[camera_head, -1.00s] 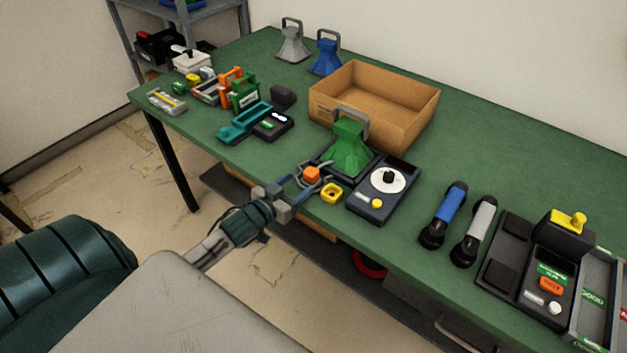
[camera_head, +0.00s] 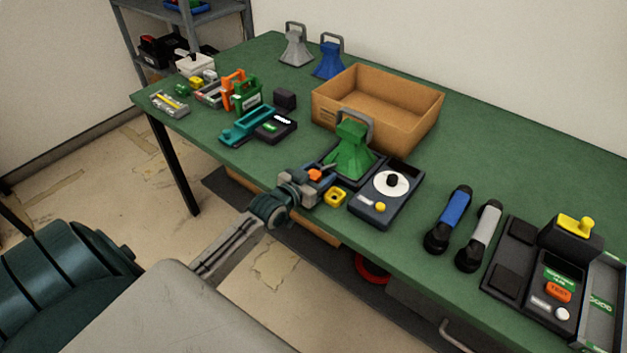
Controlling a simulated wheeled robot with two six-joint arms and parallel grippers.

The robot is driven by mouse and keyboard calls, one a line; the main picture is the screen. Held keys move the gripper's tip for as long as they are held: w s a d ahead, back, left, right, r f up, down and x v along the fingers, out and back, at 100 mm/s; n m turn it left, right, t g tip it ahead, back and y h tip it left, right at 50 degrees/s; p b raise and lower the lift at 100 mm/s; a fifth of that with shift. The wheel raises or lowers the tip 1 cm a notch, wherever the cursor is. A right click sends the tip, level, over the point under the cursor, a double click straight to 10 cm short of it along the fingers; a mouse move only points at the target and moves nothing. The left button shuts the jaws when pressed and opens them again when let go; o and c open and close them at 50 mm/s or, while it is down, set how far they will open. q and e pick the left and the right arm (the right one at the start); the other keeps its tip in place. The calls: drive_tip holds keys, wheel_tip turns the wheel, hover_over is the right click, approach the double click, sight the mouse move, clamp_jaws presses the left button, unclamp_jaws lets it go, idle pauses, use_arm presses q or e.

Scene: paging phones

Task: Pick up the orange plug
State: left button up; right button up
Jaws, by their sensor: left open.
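The orange plug (camera_head: 315,175) is a small block near the front edge of the green table, just in front of the green horn-shaped piece (camera_head: 349,150). My left gripper (camera_head: 318,183) reaches in from the lower left, with its jaws open at the plug. The plug shows between or just above the fingers; I cannot tell whether they touch it. Part of the plug is hidden by the gripper. A yellow plug (camera_head: 335,197) lies right beside the gripper. My right gripper is not in view.
A dark dial box (camera_head: 370,210) stands right of the yellow plug. A cardboard box (camera_head: 415,132) is behind. Blue (camera_head: 453,213) and grey (camera_head: 485,230) handsets lie to the right. A teal device (camera_head: 243,127) is at the left. Green table surface (camera_head: 230,165) is clear left of the gripper.

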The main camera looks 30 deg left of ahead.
use_arm(q)
drive_tip(key=shift+c, duration=0.2)
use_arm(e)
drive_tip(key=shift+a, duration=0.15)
use_arm(q)
drive_tip(key=c, duration=1)
drive_tip(key=shift+c, duration=0.2)
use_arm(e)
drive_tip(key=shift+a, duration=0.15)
use_arm(q)
drive_tip(key=shift+r, duration=0.15)
